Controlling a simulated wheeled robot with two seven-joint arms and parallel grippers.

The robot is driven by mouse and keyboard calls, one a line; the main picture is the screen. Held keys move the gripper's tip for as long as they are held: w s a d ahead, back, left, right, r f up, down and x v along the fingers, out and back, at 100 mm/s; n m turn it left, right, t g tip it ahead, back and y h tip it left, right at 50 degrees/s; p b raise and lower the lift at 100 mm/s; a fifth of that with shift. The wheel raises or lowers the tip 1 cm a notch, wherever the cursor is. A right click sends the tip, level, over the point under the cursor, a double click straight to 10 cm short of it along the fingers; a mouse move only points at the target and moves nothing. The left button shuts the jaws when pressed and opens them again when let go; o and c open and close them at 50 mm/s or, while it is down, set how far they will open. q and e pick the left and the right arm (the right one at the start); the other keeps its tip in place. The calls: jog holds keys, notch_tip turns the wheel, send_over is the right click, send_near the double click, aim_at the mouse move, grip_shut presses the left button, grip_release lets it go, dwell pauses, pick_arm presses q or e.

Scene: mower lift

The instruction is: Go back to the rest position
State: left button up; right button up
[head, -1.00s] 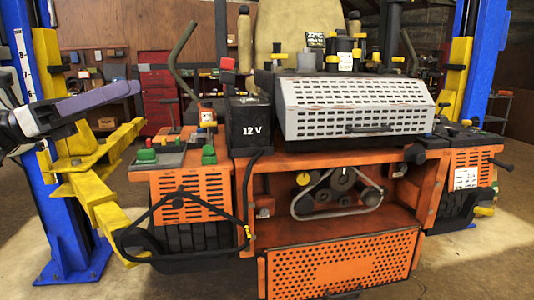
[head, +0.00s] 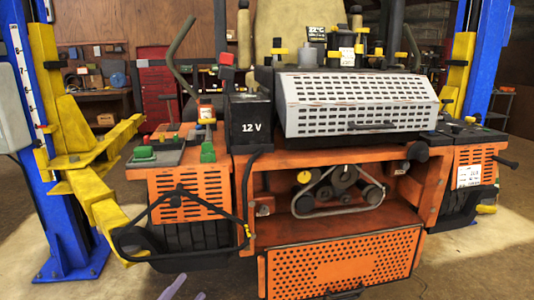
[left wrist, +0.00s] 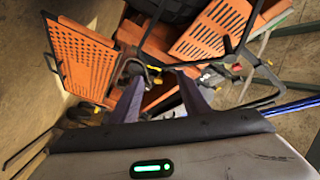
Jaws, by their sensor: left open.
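My left gripper (head: 187,289) shows only as purple fingertips at the bottom edge of the head view, low in front of the mower. In the left wrist view its two fingers (left wrist: 160,88) stand apart with nothing between them. The orange mower (head: 270,195) fills the middle of the head view. In the wrist view its perforated orange panel (left wrist: 82,62) lies to the left of the fingers. My right gripper is in neither view.
The blue lift posts (head: 50,215) and (head: 489,60) stand on both sides, with a yellow lift arm (head: 88,165) reaching in from the left. A black 12 V battery (head: 250,122) sits on the mower. Bare floor (head: 475,270) lies at the lower right.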

pick_arm(q)
jog(key=s+d+f+n+g+y, duration=0.1)
jog(key=s+f+n+g, duration=0.3)
jog(key=s+f, duration=0.7)
jog(key=s+d+f+n+g+y, duration=0.1)
jog(key=s+f+n+g+y, duration=0.2)
jog(key=s, duration=1.4)
notch_tip(320, 180, down, 8)
jog(key=n+g, duration=0.2)
jog(key=n, duration=0.3)
jog(key=shift+s, duration=0.4)
